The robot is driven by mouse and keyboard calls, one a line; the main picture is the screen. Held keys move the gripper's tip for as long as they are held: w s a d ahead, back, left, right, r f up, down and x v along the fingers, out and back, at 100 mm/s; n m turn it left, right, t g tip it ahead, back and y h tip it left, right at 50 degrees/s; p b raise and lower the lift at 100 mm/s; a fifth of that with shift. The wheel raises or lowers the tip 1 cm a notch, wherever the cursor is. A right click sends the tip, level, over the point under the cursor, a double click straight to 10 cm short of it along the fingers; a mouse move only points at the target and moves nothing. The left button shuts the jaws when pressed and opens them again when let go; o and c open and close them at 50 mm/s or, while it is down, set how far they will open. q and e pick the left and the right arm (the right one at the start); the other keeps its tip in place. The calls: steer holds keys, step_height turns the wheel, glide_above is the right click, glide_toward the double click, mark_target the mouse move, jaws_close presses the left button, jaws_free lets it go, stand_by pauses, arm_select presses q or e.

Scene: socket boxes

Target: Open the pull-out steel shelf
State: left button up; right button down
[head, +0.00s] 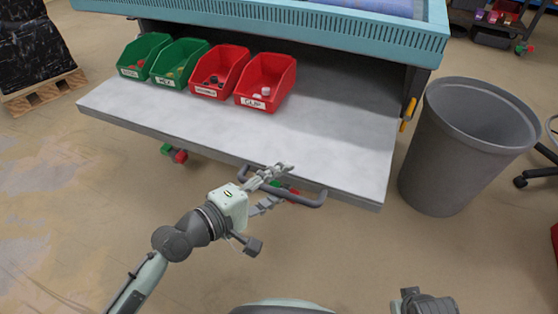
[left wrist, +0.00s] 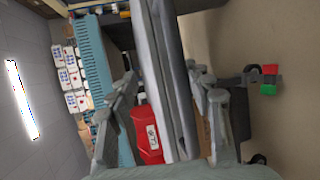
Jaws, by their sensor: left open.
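The steel shelf (head: 330,135) is a grey slab that stands out from under a blue bench, with its top showing. A dark grey bar handle (head: 312,200) runs along its front edge. My left gripper (head: 277,186) is open at this handle, one finger above and one below it. In the left wrist view the handle and shelf edge (left wrist: 160,80) pass between the spread fingers (left wrist: 165,95). Whether a finger touches the handle I cannot tell. My right gripper does not show; only part of my right arm is at the bottom right.
Two green bins (head: 143,55) and two red bins (head: 266,82) with small parts stand on the shelf's back left. A grey waste bin (head: 440,160) stands close to the shelf's right end. The floor in front is mostly clear.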

arm_select(q)
steer(key=o, duration=0.9)
steer(key=shift+t, duration=0.4)
steer(key=r, duration=0.5)
steer(key=w+r, duration=0.1)
steer(key=r, duration=0.1)
steer(key=shift+r, duration=0.25)
steer(key=shift+o, duration=0.9)
steer(key=shift+r, duration=0.55)
steer(key=shift+g, duration=0.3)
step_height(320, 180, down, 5)
steer(key=shift+s+a+r, duration=0.1)
steer(key=shift+a, duration=0.05)
steer(key=shift+s+a+r, duration=0.1)
steer(key=shift+s+a, duration=0.05)
steer(key=shift+s, duration=0.15)
steer(key=c, duration=0.3)
steer(key=shift+s+a, duration=0.35)
steer(key=shift+s, duration=0.05)
steer(key=shift+c, duration=1.4)
steer(key=shift+s+a+r+p, duration=0.15)
steer(key=shift+s+a+p, duration=0.25)
steer(key=shift+c, duration=0.4)
steer(key=shift+v, duration=0.75)
steer(key=c, duration=0.5)
steer(key=shift+s+a, duration=0.75)
steer(key=shift+s, duration=0.25)
steer(key=shift+s+a, duration=0.7)
steer(key=shift+s, duration=0.3)
